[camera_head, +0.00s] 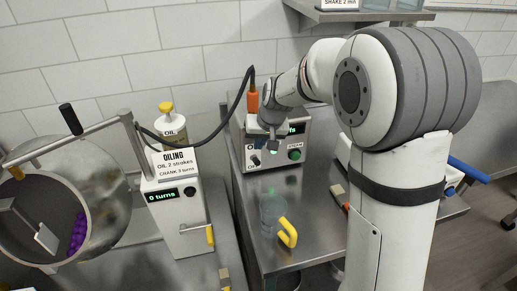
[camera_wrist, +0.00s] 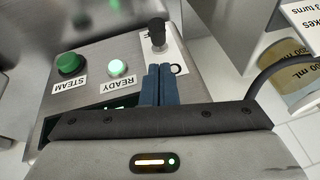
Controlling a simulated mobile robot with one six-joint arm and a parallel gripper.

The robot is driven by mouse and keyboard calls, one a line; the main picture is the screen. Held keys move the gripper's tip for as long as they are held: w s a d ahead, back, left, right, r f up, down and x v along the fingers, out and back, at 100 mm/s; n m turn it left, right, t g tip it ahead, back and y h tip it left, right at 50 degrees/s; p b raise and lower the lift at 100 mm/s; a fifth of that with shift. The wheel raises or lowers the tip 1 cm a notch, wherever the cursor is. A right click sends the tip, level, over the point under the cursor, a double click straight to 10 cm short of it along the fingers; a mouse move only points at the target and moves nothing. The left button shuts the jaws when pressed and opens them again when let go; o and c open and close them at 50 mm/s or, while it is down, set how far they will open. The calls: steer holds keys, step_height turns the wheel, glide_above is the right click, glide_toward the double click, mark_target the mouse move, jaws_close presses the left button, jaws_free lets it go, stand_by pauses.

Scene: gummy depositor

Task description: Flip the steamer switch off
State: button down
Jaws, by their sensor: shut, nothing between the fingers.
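The steamer (camera_head: 307,140) is a grey metal box at the back of the steel table in the head view. In the wrist view, its panel (camera_wrist: 90,55) has a green STEAM button (camera_wrist: 70,64), a lit pale green READY light (camera_wrist: 116,68) and the switch (camera_wrist: 157,34), a black-tipped lever on a white label plate. My gripper (camera_wrist: 158,70) is shut and empty, its blue fingers pointing at the panel just beside the lever. Whether they touch it I cannot tell. In the head view my gripper (camera_head: 272,143) hangs before the panel and hides part of it and its display.
A clear jug (camera_head: 270,212) with a yellow handle stands on the table in front of the steamer. A black hose with an orange grip (camera_head: 253,103) runs behind my gripper. The oiling machine (camera_head: 182,218) and a drum (camera_head: 75,160) stand to the left.

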mark_target(255, 158)
steer(key=shift+s+f, duration=0.35)
steer(key=shift+f, duration=0.2)
steer(key=shift+s+f, duration=0.3)
steer(key=shift+f, duration=0.2)
steer(key=shift+s+a+f+b, duration=0.1)
steer(key=shift+a+f+b, duration=0.1)
steer(key=shift+b, duration=0.25)
steer(key=shift+b, duration=0.35)
